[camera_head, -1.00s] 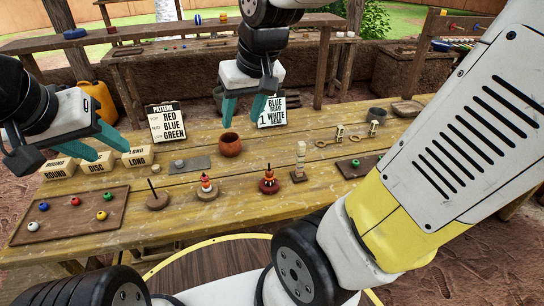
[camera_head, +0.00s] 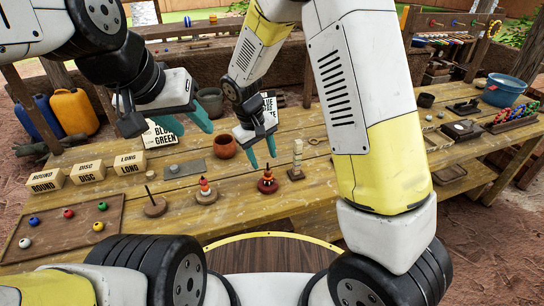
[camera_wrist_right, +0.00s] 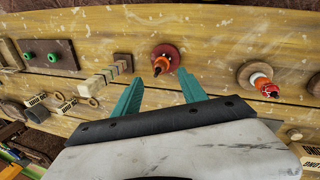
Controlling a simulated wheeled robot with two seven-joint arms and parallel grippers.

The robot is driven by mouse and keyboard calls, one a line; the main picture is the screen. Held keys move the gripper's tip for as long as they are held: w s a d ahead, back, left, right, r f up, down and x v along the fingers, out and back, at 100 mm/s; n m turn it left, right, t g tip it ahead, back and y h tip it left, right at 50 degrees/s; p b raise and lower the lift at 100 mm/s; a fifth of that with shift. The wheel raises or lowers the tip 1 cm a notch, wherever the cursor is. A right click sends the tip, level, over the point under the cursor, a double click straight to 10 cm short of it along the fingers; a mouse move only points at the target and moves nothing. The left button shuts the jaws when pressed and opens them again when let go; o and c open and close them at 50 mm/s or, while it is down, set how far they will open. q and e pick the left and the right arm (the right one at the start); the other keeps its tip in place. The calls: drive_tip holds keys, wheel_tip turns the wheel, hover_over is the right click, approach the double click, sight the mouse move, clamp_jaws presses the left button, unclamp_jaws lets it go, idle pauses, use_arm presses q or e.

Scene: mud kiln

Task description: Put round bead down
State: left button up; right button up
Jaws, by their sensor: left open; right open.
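Round beads lie on a dark tray (camera_head: 66,250) at the left front of the table: a white bead (camera_head: 25,242), a blue bead (camera_head: 34,220), a red bead (camera_head: 68,213), a green bead (camera_head: 102,205) and a yellow bead (camera_head: 98,226). My left gripper (camera_head: 188,126) is open and empty above the table's back, in front of the pattern card. My right gripper (camera_head: 262,153) is open, low near the red-based spindle (camera_head: 267,182). In the right wrist view, nothing sits between its fingers (camera_wrist_right: 157,94); the red-based spindle (camera_wrist_right: 165,57) with its orange piece stands just beyond them.
A clay pot (camera_head: 225,147) and a stacked post (camera_head: 297,160) stand near my right gripper. Labelled boxes (camera_head: 88,172) are at the left.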

sight(268, 172)
drive_tip(key=x, duration=0.5)
drive_tip(key=shift+w+d+f, duration=0.1)
drive_tip(key=shift+f, duration=0.2)
clamp_jaws()
